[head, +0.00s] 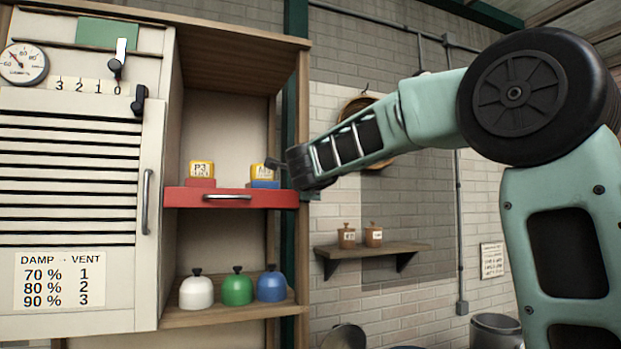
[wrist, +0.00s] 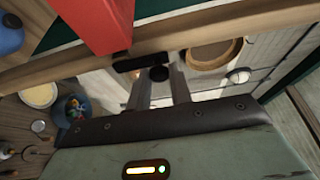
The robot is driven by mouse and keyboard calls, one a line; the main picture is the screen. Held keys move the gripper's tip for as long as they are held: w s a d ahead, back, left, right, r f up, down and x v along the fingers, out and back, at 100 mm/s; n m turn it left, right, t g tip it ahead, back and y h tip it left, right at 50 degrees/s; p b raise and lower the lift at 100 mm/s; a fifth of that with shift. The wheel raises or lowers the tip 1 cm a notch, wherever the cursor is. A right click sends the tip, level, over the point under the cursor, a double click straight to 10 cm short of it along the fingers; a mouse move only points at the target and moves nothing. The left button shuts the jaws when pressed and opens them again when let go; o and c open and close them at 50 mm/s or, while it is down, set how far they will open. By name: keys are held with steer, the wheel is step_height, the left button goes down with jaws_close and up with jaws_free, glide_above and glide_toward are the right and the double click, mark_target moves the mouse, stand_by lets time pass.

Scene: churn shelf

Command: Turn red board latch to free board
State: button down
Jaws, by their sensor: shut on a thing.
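The red board (head: 180,198) is a shelf with a metal handle on its front edge, in the middle of the open cabinet in the head view. It is also at the top of the wrist view (wrist: 103,22). A dark latch (wrist: 128,66) sits by the wooden post at the board's end in the wrist view. My gripper (wrist: 158,80) is shut on the latch's round black knob. In the head view my gripper (head: 290,166) is at the cabinet's right post, just above the board's right end; the latch cannot be told apart from the dark fingers there.
Two yellow-topped blocks, one on red (head: 201,172) and one on blue (head: 263,174), stand on the board. White (head: 196,292), green (head: 237,290) and blue (head: 271,287) weights stand on the shelf below. A slatted door (head: 70,200) is at left. A wall shelf (head: 375,250) is at right.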

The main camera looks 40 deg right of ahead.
steer(key=shift+d, duration=0.1)
steer(key=c, duration=1.3)
jaws_free()
steer(key=b+v, duration=0.5)
steer(key=v, duration=1.2)
steer(key=shift+a, duration=0.25)
steer(key=shift+s, duration=0.1)
